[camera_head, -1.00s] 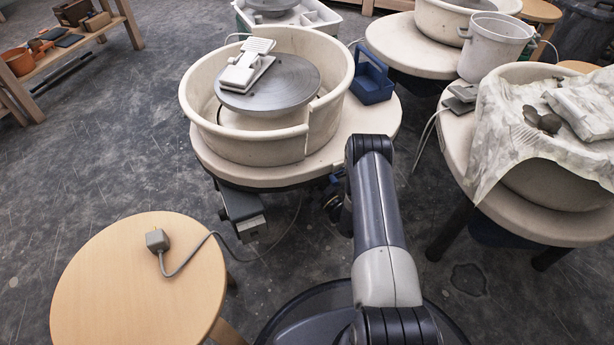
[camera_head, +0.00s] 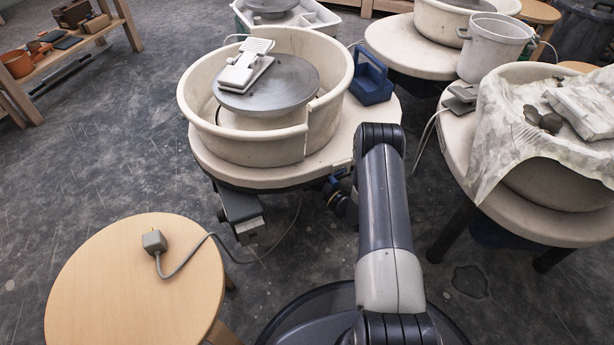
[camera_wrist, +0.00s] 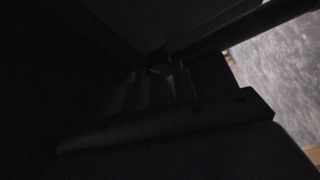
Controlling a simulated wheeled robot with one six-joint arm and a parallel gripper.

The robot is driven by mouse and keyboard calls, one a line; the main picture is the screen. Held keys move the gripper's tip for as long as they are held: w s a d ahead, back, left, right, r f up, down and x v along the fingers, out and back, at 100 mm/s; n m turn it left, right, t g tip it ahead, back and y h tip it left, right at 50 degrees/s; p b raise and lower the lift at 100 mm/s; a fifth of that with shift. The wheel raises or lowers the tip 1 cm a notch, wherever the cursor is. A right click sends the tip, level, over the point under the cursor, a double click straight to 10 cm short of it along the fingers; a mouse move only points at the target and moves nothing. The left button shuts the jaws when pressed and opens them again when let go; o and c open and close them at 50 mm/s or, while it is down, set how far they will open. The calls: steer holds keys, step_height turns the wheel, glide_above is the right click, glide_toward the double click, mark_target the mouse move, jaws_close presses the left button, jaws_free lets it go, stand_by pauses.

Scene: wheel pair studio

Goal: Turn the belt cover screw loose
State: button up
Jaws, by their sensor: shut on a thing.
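The wheel in front of me has a cream splash pan (camera_head: 240,147) around a grey wheel head (camera_head: 268,84), on a rounded cream table (camera_head: 350,150). My arm reaches down beside its near right edge, and the gripper end is mostly hidden under the tabletop in the head view. In the very dark wrist view my gripper (camera_wrist: 160,82) is under the wheel, its fingers shut on a small, faintly lit thing (camera_wrist: 158,70), which fits the belt cover screw. Its shape and any turn of it cannot be made out. The belt cover is too dark to tell apart.
A grey pedal (camera_head: 247,64) lies on the wheel head. A blue caddy (camera_head: 371,80) stands on the table. A grey box (camera_head: 240,212) hangs below it. A round wooden stool (camera_head: 130,290) with a plug (camera_head: 154,241) stands front left. A cloth-draped wheel (camera_head: 530,140) stands right.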

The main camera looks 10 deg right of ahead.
steer(key=o, duration=1)
steer(key=shift+p+v, duration=1.6)
steer(key=shift+v, duration=3.85)
